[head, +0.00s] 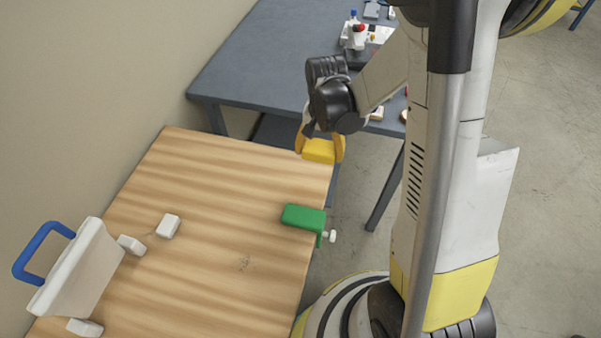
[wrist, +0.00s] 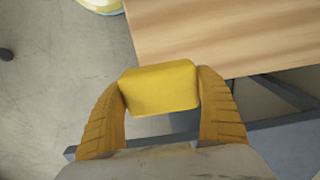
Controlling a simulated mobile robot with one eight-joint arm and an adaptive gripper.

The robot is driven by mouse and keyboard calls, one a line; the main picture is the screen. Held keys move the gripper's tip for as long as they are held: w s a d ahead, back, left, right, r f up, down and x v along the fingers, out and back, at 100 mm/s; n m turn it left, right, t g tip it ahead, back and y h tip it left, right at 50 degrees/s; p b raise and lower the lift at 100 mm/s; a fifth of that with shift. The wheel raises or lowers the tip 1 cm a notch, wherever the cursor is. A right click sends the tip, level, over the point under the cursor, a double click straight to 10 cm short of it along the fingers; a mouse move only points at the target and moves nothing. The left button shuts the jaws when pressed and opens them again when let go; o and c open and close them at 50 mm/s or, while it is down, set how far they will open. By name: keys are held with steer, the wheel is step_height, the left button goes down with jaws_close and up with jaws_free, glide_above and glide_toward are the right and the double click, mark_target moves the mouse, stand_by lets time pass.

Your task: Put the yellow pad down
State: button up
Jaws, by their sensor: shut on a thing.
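The yellow pad (head: 319,151) is a small block held between the fingers of my gripper (head: 320,146). In the head view it is at the far right corner of the wooden table (head: 215,210). In the wrist view the yellow pad (wrist: 160,88) sits between both yellow-orange fingers of my gripper (wrist: 162,95), which press on its two sides. There it overlaps the edge of the wooden table (wrist: 220,35), with floor and a grey frame behind it. Its height over the table cannot be told exactly.
A green clamp (head: 304,217) sits on the table's right edge. The table's middle is clear. A dark grey table (head: 262,70) with a microscope-like device (head: 355,35) stands behind.

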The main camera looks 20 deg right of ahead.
steer(key=b, duration=0.1)
glide_above(299, 175)
step_height(299, 175, down, 4)
steer(key=shift+r, duration=0.2)
steer(key=shift+f+b, duration=1.05)
steer(key=shift+f, duration=0.9)
steer(key=shift+f, duration=0.15)
steer(key=o, duration=1.3)
steer(key=shift+o, duration=0.2)
